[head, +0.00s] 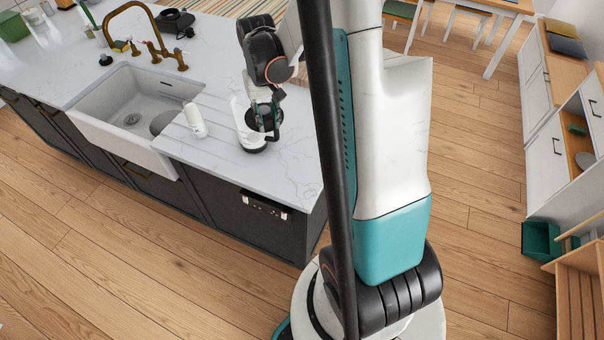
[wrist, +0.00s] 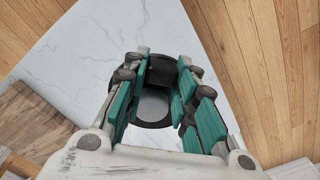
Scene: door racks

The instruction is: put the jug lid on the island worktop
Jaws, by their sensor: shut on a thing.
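My gripper (head: 265,120) is low over the island worktop (head: 290,150), right of the sink. In the wrist view my gripper (wrist: 163,80) has its teal fingers on either side of a black block, part of the dark jug lid (wrist: 160,69). A black ring with a pale grey middle shows between and below the fingers; whether it belongs to the lid is unclear. In the head view a white form with a black base (head: 252,148) stands at my gripper, partly hidden by it. I cannot tell whether the lid touches the worktop.
A white cup-like item (head: 194,120) lies by the edge of the white sink (head: 130,105). A brass tap (head: 135,20) and a black object (head: 175,20) are behind the sink. The worktop right of my gripper is clear. Wooden floor surrounds the island.

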